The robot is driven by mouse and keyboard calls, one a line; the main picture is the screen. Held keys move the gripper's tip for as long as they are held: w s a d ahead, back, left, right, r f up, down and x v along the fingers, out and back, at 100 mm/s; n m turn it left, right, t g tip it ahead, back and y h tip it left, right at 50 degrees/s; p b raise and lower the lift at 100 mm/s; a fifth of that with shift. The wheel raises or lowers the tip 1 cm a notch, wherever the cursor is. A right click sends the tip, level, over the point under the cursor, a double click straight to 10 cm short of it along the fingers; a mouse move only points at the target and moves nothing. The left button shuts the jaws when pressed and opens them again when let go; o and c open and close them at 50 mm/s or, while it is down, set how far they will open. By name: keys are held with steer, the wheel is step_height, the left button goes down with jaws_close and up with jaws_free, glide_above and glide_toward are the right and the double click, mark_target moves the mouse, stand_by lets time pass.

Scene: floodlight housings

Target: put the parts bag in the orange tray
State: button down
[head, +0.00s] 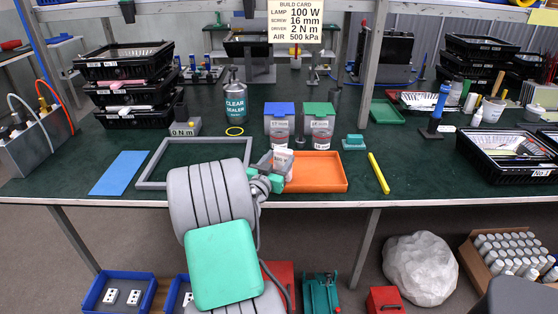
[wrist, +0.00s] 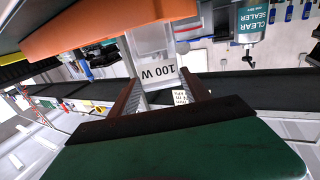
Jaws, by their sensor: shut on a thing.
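The parts bag (head: 283,160) is a small pale, clear-looking pouch above the left end of the orange tray (head: 325,184). In the wrist view the bag (wrist: 158,58) carries a "100 W" label, seen upside down. My gripper (head: 270,176) is shut on the bag, with a finger on each side of it; it also shows in the wrist view (wrist: 163,90). The orange tray fills the top of the wrist view (wrist: 110,28), close to the bag. I cannot tell whether the bag touches the tray. The rest of the tray looks empty.
A grey frame (head: 152,184) lies to the left, a yellow bar (head: 378,173) to the right. A clear sealer bottle (head: 235,103) stands farther back.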

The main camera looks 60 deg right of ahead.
steer(key=c, duration=0.5)
jaws_free()
steer(key=shift+a+r+p, duration=0.1)
steer(key=shift+r+p, duration=0.15)
steer(key=shift+p, duration=0.15)
steer(key=a+b, duration=0.2)
steer(key=a, duration=1)
steer(key=w+a+f+n+t+y, duration=0.1)
steer(key=w+a+f+n+y, duration=0.3)
steer(key=a, duration=0.5)
steer(key=w+a+f+n+t+y, duration=0.2)
steer(key=w+a+f+y, duration=0.35)
steer(key=a, duration=0.45)
steer(key=s+a+n+y, duration=0.1)
steer(key=a+n+y, duration=0.1)
steer(key=a, duration=0.6)
steer(key=s+a+r+n+g+y, duration=0.1)
steer(key=s+a+n+y, duration=0.1)
steer(key=a+n, duration=0.3)
steer(key=s+a+n+y, duration=0.2)
steer(key=a+n+y, duration=0.2)
steer(key=a, duration=0.7)
steer(key=shift+s+a+r+g, duration=0.15)
steer(key=shift+s+g, duration=0.1)
steer(key=shift+g, duration=0.15)
